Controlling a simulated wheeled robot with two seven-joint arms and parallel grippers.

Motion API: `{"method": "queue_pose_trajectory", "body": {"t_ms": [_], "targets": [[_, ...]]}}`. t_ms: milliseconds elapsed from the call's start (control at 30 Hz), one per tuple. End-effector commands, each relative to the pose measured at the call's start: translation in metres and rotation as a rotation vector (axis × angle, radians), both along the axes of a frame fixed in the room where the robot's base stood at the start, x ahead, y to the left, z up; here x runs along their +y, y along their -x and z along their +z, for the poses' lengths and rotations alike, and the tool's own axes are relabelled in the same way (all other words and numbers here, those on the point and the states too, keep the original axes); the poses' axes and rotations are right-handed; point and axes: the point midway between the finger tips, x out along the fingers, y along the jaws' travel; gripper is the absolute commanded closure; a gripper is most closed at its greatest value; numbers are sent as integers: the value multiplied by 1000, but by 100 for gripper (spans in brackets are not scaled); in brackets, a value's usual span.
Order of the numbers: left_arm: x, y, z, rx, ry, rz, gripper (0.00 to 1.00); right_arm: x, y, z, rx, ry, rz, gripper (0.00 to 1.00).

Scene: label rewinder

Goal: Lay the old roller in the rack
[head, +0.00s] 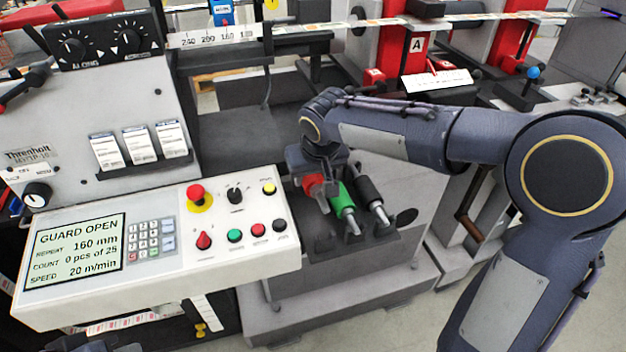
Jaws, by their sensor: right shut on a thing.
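My right gripper (314,171) reaches down over the rack (330,245), beyond the control panel. It is shut on a red roller (312,184), of which only a short red part shows; the gripper and wrist hide the rest. A green roller (342,200) with a metal shaft end lies just to its right in the rack. A black roller (370,192) lies further right in the rack. I cannot tell whether the red roller touches its seat.
The white control panel (240,262), with buttons and a screen reading GUARD OPEN, stands close on the left of the rack. A crank with a brown handle (469,227) is to the right. Red machine stations (400,40) and a printed web (330,28) run across the back.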

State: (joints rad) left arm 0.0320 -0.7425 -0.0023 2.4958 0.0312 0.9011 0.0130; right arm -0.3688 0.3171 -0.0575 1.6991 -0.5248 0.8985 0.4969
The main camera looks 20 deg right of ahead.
Motion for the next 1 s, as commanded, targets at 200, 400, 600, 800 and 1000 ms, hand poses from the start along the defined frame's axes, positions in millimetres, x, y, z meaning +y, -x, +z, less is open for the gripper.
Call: {"method": "queue_pose_trajectory", "body": {"t_ms": [200, 400, 600, 800, 1000], "targets": [[0, 0, -11, 0, 0, 0, 100, 0, 0, -14, -1, 1, -1, 92], [0, 0, -24, 0, 0, 0, 100, 0, 0, -30, -2, 0, -1, 92], [0, 0, -36, 1, 0, 0, 100, -1, 0, -46, -2, 0, -1, 92], [0, 0, -49, 1, 0, 0, 100, -1, 0, -62, -2, 0, -1, 92], [0, 0, -63, 1, 0, 0, 100, 0, 0, -78, -2, 0, 0, 92]]}}
